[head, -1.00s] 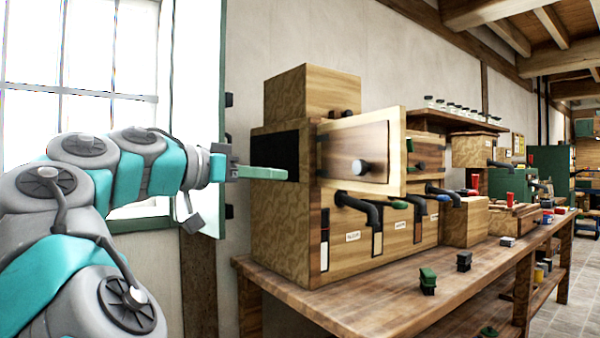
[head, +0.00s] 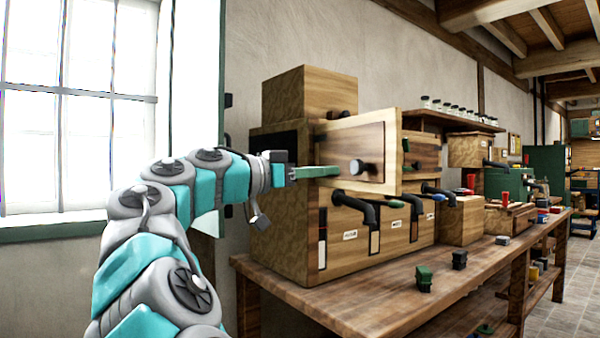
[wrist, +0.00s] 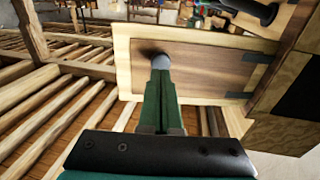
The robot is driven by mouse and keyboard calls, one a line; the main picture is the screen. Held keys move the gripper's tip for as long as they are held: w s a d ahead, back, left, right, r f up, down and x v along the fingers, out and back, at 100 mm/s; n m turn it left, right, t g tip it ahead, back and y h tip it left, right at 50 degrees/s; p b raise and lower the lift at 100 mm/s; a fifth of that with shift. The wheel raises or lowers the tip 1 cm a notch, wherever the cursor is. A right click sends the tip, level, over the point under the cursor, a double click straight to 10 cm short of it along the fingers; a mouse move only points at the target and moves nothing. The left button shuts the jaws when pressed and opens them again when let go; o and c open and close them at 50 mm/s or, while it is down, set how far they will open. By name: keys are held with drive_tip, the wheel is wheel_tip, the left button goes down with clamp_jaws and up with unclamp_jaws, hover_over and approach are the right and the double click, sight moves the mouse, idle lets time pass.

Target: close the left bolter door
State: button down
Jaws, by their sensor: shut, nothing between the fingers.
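The left bolter door (head: 376,140) is a pale-framed wooden panel with a dark round knob (head: 357,168). It stands open, angled out from the wooden bolter box (head: 280,210), its free edge toward the right. In the wrist view the door (wrist: 205,68) fills the upper middle, with dark hinge straps at its right. My gripper (head: 338,171) is shut and empty, its green fingers pointing right at the door's face near the knob. In the wrist view the fingertips (wrist: 160,75) overlap the grey knob end; I cannot tell whether they touch it.
The box stands on a long wooden bench (head: 330,295) with dark spouts below the door. Small dark green blocks (head: 424,279) sit on the bench front. A second door panel (head: 422,155) is to the right. A window (head: 80,110) is at the left.

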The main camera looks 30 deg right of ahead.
sight(354, 169)
drive_tip(key=shift+s+d+r, duration=0.1)
drive_tip(key=shift+s+d, duration=0.05)
drive_tip(key=shift+d, duration=1.9)
